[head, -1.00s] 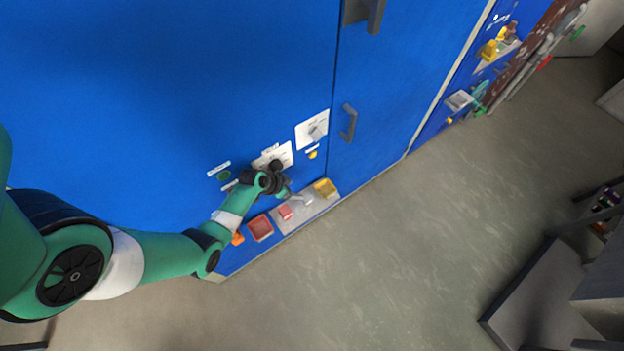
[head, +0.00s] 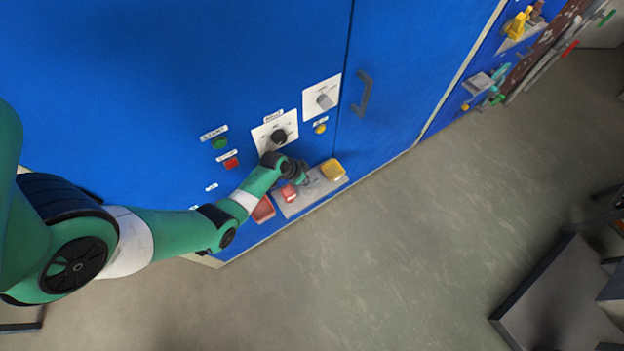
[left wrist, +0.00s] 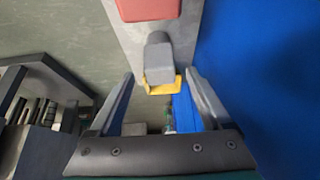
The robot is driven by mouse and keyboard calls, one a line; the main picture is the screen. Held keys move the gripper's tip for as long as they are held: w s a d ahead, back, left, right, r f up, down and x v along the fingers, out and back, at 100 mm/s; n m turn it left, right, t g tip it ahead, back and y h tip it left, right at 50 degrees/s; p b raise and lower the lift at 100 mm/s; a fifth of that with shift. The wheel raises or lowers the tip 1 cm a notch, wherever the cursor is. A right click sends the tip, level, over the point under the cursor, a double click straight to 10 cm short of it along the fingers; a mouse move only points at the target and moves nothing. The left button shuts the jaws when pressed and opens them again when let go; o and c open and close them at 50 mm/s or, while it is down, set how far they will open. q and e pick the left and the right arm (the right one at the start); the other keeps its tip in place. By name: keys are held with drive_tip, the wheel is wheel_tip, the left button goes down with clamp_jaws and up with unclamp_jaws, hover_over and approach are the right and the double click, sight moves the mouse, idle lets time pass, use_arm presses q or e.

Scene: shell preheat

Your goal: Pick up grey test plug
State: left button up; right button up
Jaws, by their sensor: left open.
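The grey test plug (left wrist: 158,58) shows in the left wrist view as a grey block on the grey shelf (left wrist: 118,22), between a red block (left wrist: 148,8) and a yellow piece (left wrist: 163,86). My left gripper (left wrist: 160,74) is open, with one finger to each side of the plug in that view and no visible contact. I cannot tell how far the plug is from the fingertips. In the head view my left gripper (head: 301,180) is over the shelf and largely hides the plug. My right gripper is not in view.
The shelf sits low on a blue cabinet (head: 150,80). Above are a black knob (head: 279,137) and a grey knob (head: 324,101). A door handle (head: 363,92) sticks out. The floor in front is clear.

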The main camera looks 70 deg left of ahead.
use_arm(q)
drive_tip(key=shift+b+x, duration=0.3)
drive_tip(key=shift+x, duration=0.9)
drive_tip(key=shift+r, duration=0.1)
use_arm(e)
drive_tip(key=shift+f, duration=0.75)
use_arm(q)
clamp_jaws()
drive_tip(key=shift+r, duration=0.15)
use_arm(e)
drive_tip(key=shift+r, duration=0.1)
use_arm(q)
drive_tip(key=shift+r+p, duration=0.35)
drive_tip(key=shift+p, duration=0.1)
wheel_tip(320, 180, up, 2)
drive_tip(key=shift+r+p, duration=0.2)
drive_tip(key=shift+p, duration=0.7)
drive_tip(key=s+d+r+p, duration=0.5)
drive_tip(key=s+r+p, duration=0.4)
drive_tip(key=s+p, duration=0.4)
drive_tip(key=shift+r, duration=0.3)
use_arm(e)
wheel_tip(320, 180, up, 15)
